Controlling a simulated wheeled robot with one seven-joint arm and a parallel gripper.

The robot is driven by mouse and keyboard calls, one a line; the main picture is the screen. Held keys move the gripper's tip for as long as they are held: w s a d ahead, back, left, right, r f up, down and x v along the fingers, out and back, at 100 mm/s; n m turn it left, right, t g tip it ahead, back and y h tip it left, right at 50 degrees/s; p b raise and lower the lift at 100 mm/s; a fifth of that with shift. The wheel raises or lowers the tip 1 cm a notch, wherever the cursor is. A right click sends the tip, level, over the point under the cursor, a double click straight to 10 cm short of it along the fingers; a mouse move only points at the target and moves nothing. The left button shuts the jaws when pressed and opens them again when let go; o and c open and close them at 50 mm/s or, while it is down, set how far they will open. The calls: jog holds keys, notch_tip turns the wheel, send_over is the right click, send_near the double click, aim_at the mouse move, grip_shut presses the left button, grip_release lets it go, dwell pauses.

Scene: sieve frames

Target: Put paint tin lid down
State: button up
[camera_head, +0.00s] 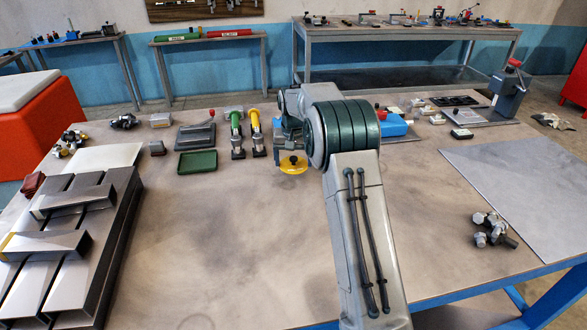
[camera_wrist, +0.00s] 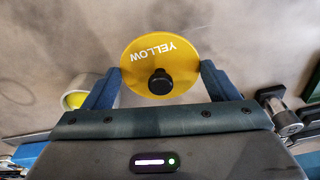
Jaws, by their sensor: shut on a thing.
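The lid (camera_head: 293,165) also shows in the head view, hanging level below my gripper (camera_head: 290,155) over the table. Its exact height above the table is hard to tell. An open round container with yellow inside (camera_wrist: 76,99) stands at the left in the wrist view, partly hidden behind a finger.
The table (camera_head: 220,240) is bare in front of the lid. Left of it are a green tray (camera_head: 198,162) and green-handled (camera_head: 237,124) and yellow-handled (camera_head: 256,124) tools. Metal bars (camera_head: 60,245) lie at the far left. Bolts (camera_head: 492,230) and a grey sheet (camera_head: 525,190) lie at the right.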

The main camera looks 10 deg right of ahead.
aim_at(293, 166)
jog(key=shift+f+p, duration=0.4)
jog(key=shift+f, duration=1.55)
jog(key=shift+f, duration=0.2)
jog(key=o, duration=0.9)
jog(key=shift+r, duration=0.15)
